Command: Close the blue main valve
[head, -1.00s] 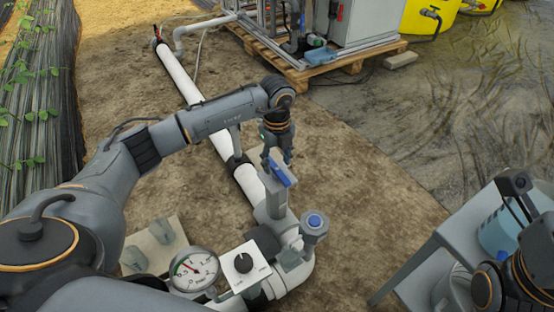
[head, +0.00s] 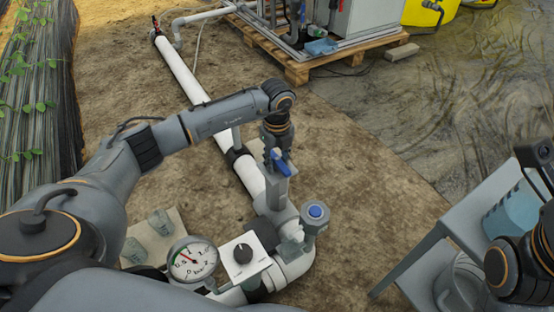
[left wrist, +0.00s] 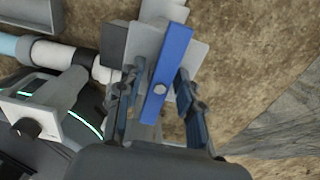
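The blue main valve lever (head: 281,162) sits on a grey valve body (head: 276,193) on the white pipe. In the left wrist view the blue lever (left wrist: 170,70) runs lengthwise between my finger pads, with a pale bolt head on it. My left gripper (head: 276,151) is over the lever, pointing down. In the left wrist view its fingers (left wrist: 157,88) stand apart on either side of the lever, with gaps visible, so it looks open. The fingertips are partly hidden in the head view. Parts of my right arm show at the right edge; its gripper is not seen.
A round pressure gauge (head: 193,260), a black knob on a white box (head: 243,254) and a blue-capped fitting (head: 315,212) are close by. A grey table (head: 425,255) stands at right. The pallet skid (head: 310,62) is behind. Soil right of the pipe is clear.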

